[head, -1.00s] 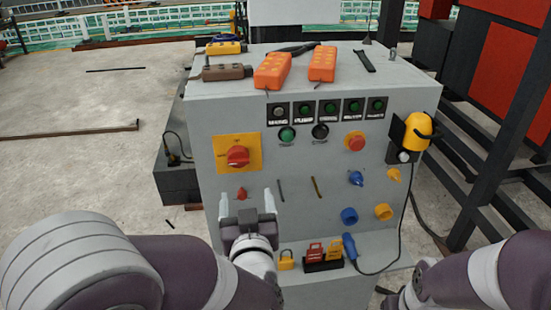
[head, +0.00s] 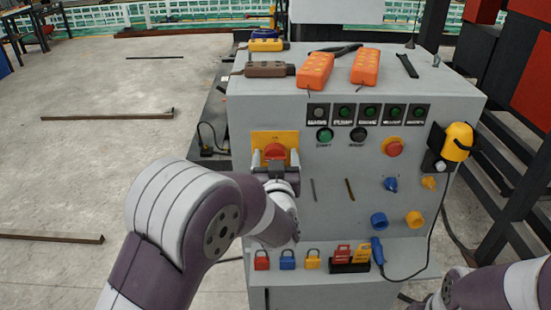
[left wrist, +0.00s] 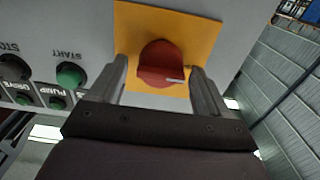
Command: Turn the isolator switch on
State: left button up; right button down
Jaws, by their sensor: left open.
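The isolator switch is a red rotary knob (head: 275,152) on a yellow square plate (head: 290,137) at the upper left of the grey cabinet's front. My left gripper (head: 275,158) is open in front of it, one finger to each side of the knob. In the left wrist view the red knob (left wrist: 161,64) sits between the two open fingers (left wrist: 158,85) and the yellow plate (left wrist: 205,32) is behind. I cannot tell whether the fingers touch the knob. My right gripper is not in view; part of my right arm shows at the lower right.
The grey cabinet (head: 330,215) carries green and black buttons, a red push button (head: 393,147), and blue and yellow sockets. Orange pendants (head: 315,70) lie on top. Open floor (head: 90,160) lies to the left.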

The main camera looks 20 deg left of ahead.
pick_arm(q)
jog(key=c, duration=1)
jog(key=shift+r+m, duration=0.15)
jog(key=shift+m, duration=0.15)
jog(key=shift+r+m+p, duration=0.1)
jog(key=shift+m+p, duration=0.75)
jog(key=shift+m, duration=0.15)
jog(key=m+p, duration=0.3)
jog(key=m, duration=0.3)
jog(key=shift+d+p, duration=0.2)
jog(key=shift+p, duration=0.1)
jog(key=m+p, duration=0.3)
jog(key=m, duration=0.2)
jog(key=shift+w+m, duration=0.1)
jog(key=shift+m, duration=0.2)
jog(key=shift+f+m+p, duration=0.2)
jog(key=shift+m+p, duration=0.6)
jog(key=shift+m, duration=1)
